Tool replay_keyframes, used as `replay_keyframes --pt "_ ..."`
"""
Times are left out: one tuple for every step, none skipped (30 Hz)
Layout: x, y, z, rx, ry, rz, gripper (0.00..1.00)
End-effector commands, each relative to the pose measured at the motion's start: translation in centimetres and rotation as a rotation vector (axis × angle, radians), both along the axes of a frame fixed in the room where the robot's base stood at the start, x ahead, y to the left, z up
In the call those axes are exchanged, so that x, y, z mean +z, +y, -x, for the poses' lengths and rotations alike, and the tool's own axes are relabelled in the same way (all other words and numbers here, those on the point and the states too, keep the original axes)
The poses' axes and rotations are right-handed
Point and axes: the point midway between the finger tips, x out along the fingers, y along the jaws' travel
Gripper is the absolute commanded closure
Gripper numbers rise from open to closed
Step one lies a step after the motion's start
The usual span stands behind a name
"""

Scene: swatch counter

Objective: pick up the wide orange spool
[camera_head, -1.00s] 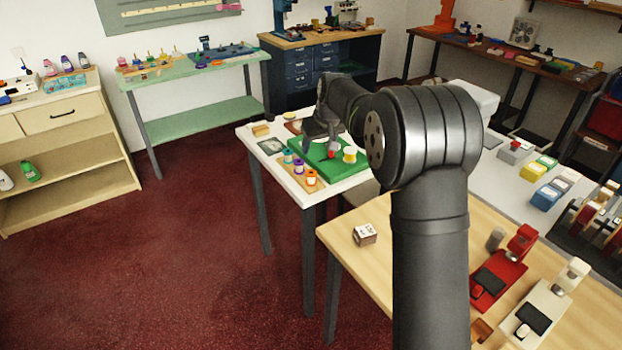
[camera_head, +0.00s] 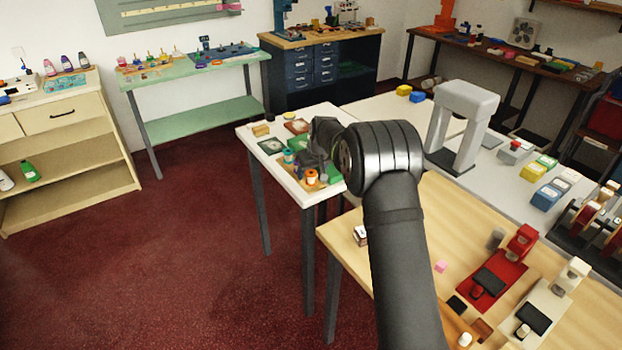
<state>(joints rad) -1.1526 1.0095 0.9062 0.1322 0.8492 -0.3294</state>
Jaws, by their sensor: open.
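The orange spool (camera_head: 311,177), with a pale band around its middle, stands upright on a small wooden board (camera_head: 318,188) near the front of the white table. A teal spool (camera_head: 288,156) stands at the board's far end. My gripper (camera_head: 304,165) is open and low over the spool row, close behind the orange spool. The picture is too small to tell whether it touches any spool. The gripper covers the middle of the row, where a purple spool is hidden.
A green mat (camera_head: 336,170) lies right of the row, mostly hidden by my arm. A grey arch (camera_head: 437,128) stands on the table behind my arm.

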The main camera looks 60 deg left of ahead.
Motion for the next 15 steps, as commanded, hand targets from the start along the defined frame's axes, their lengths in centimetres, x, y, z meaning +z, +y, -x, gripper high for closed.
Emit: replay_keyframes --pt "-0.72 0.25 0.02 0.0 0.001 0.001 0.39" --pt "-0.99 0.36 0.0 0.0 0.001 0.001 0.39" --pt "-1.3 0.49 -0.02 0.0 0.001 0.001 0.39" --pt "-1.46 0.56 -0.03 0.001 0.0 0.0 0.39" --pt "-1.55 0.61 -0.04 0.001 0.0 0.0 0.39" --pt "-1.62 0.66 -0.04 0.001 0.0 0.0 0.39" --pt "-1.64 0.67 -0.05 0.001 -0.001 -0.001 0.39" --pt "-1.64 0.68 -0.04 0.001 -0.001 -0.001 0.39" --pt "-1.63 0.68 -0.04 0.001 -0.001 -0.001 0.39" --pt "-1.63 0.67 -0.03 0.001 -0.001 -0.001 0.39" --pt "-1.62 0.66 -0.03 0.001 -0.001 -0.001 0.39" --pt "-1.62 0.65 -0.03 0.001 0.0 0.0 0.39" --pt "-1.62 0.65 -0.03 0.001 0.0 0.0 0.44" --pt "-1.62 0.65 -0.03 0.001 0.0 0.0 0.5" --pt "-1.62 0.65 -0.03 0.001 0.0 0.0 0.58"
